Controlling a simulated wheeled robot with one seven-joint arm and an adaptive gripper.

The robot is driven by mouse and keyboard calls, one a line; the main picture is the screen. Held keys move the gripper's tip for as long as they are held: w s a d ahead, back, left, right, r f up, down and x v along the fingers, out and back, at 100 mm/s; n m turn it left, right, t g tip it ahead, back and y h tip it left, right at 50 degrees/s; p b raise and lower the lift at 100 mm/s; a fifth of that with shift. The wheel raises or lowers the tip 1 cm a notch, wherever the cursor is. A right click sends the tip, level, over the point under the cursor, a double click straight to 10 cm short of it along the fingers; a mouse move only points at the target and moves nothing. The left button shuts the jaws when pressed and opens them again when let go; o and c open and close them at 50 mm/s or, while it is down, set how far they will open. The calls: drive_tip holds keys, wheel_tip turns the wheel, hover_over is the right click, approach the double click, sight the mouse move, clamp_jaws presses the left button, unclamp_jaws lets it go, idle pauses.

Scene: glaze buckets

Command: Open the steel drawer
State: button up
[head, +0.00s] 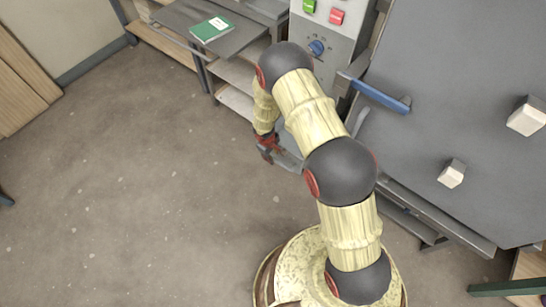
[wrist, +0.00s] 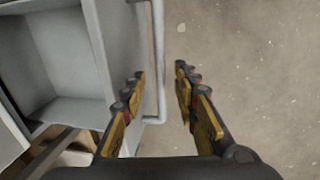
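The steel drawer (wrist: 70,75) shows at the left of the wrist view. Its pale grey inside is visible behind the front panel, so it stands at least partly open. Its bar handle (wrist: 158,45) runs along the front. My gripper (wrist: 157,78) is open, with one finger on the drawer side of the handle and the other on the floor side. The bar lies between them, with a gap to the right finger. In the head view my gripper (head: 267,148) is low beside the cabinet, partly hidden by my arm. A pale grey piece of the drawer (head: 290,160) shows next to it.
A control box (head: 325,40) with green and red buttons and a blue knob stands above. A green book (head: 211,28) lies on a bench. The floor at left is clear.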

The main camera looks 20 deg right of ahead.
wheel_tip(320, 180, up, 9)
drive_tip(key=s+a, duration=0.1)
drive_tip(key=shift+a, duration=0.25)
idle(0.4)
drive_tip(key=s+d+r+m+g, duration=0.1)
drive_tip(key=s+d+r+g, duration=0.15)
drive_tip(key=s, duration=0.65)
drive_tip(key=s+r+m+t, duration=0.2)
drive_tip(key=s+r, duration=0.4)
drive_tip(key=r, duration=0.9)
drive_tip(key=s+r+m+t+y+p, duration=0.1)
drive_tip(key=s+r, duration=0.5)
drive_tip(key=r, duration=0.9)
drive_tip(key=s+r+m+t, duration=0.3)
drive_tip(key=s+r, duration=0.3)
drive_tip(key=r, duration=0.9)
drive_tip(key=shift+s+d+t+y+p, duration=0.25)
drive_tip(key=shift+d+t+y+p, duration=0.1)
drive_tip(key=shift+d+t+y, duration=0.1)
